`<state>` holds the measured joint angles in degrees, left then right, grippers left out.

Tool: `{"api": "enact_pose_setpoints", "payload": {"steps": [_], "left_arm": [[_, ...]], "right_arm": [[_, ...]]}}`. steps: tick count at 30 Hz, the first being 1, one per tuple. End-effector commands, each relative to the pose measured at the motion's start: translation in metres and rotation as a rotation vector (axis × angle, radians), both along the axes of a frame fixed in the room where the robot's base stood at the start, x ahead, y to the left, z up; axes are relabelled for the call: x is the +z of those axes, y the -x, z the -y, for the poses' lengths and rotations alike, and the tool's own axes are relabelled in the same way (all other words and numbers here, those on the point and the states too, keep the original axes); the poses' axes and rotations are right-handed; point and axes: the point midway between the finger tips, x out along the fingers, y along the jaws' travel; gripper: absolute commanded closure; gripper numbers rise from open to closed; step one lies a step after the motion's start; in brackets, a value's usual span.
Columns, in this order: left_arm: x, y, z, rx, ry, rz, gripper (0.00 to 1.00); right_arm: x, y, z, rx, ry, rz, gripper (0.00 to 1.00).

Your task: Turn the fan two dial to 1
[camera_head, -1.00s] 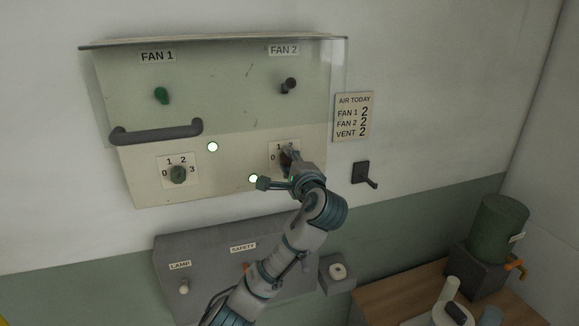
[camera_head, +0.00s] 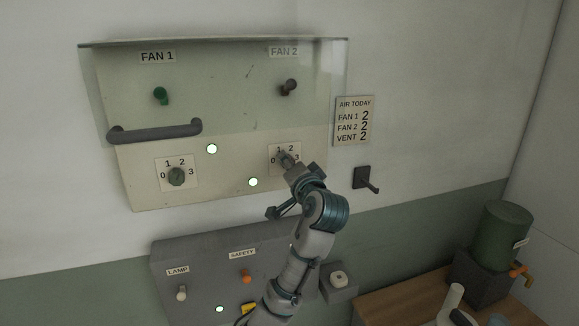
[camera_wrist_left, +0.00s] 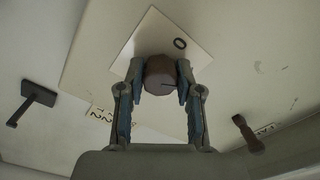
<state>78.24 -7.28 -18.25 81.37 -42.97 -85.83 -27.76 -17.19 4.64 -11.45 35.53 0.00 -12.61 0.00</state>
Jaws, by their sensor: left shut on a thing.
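The fan two dial (camera_wrist_left: 160,74) is a brownish round knob on a pale number plate (camera_head: 273,154) under the FAN 2 label. My left gripper (camera_head: 289,164) reaches it from below and covers most of it in the head view. In the left wrist view the gripper (camera_wrist_left: 161,70) has a finger on each side of the knob and is shut on it. A 0 shows on the plate there. Where the dial points cannot be told. My right gripper is in neither view.
A clear cover with a dark handle (camera_head: 155,132) spans the upper panel. The fan one dial (camera_head: 176,176) is at the left. A dark hook (camera_head: 365,179) and an AIR TODAY sign (camera_head: 354,120) are at the right. A grey LAMP and SAFETY box (camera_head: 205,259) is below.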

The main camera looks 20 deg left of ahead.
Motion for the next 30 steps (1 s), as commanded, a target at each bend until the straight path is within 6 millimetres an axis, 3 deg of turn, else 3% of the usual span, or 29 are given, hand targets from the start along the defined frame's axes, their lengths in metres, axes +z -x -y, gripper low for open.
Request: {"api": "enact_pose_setpoints", "payload": {"steps": [1, 22, 23, 25, 26, 30], "left_arm": [[-0.0088, -0.0024, 0.0009, 0.000, 0.020, -0.009, 1.00], [-0.0090, -0.0032, 0.0007, 0.001, 0.080, 0.031, 1.00], [-0.0090, -0.0032, 0.0007, 0.001, 0.080, 0.031, 0.63], [-0.0085, -0.0032, 0.0009, 0.000, 0.080, 0.032, 0.45], [-0.0082, -0.0030, 0.0008, -0.001, 0.080, 0.033, 0.40], [-0.0056, -0.0019, 0.0005, 0.001, 0.079, 0.039, 0.40]], "right_arm": [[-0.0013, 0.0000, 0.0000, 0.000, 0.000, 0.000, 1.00], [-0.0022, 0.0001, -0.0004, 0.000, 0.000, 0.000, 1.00], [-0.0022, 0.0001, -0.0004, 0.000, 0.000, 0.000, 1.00], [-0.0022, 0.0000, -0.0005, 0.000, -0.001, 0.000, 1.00], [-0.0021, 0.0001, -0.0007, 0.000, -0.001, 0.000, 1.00], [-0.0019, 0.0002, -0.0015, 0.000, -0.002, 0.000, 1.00]]}}
